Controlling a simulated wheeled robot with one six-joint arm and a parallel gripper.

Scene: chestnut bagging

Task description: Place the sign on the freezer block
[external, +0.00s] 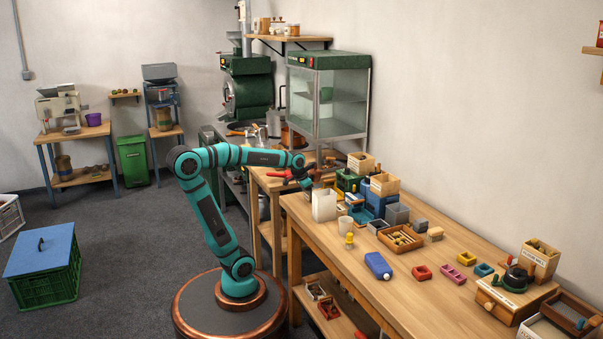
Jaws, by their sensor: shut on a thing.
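My gripper (309,181) is at the end of my teal arm, above the left end of the long wooden workbench. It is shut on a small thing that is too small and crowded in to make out. I cannot make out a sign for sure. A blue, flat block with a light cap-like end (378,265), which may be the freezer block, lies on the middle of the bench. It is to the right of and nearer than my gripper, well apart from it.
A white container (324,205), a cream cup (346,225) and a small yellow piece (349,241) stand between my gripper and the blue block. The bench front (352,284) is clear.

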